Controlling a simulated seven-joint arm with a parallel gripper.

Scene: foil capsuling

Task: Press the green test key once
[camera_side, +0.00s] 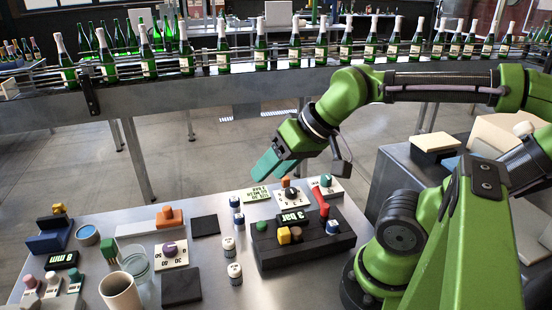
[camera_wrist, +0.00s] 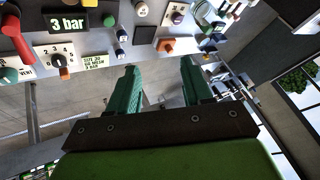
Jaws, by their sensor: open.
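Several green controls show, and I cannot read which is marked test. A small green button (camera_side: 261,226) sits on the dark box with the "3 bar" display (camera_side: 292,217); the button also shows in the wrist view (camera_wrist: 110,20). A teal-green key (camera_side: 74,277) stands at the right of a row of keys at the front left. A teal knob (camera_side: 325,180) stands on a white plate at the back right. My gripper (camera_side: 265,172) is open and empty, above the table's back edge, apart from all of these. Its two green fingers show in the wrist view (camera_wrist: 160,75).
A red lever (camera_side: 320,200) rises from the dark box. Small bottles (camera_side: 234,272), a mug (camera_side: 121,293) and a glass (camera_side: 135,264) stand leftward. A conveyor (camera_side: 200,88) carries bottles behind.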

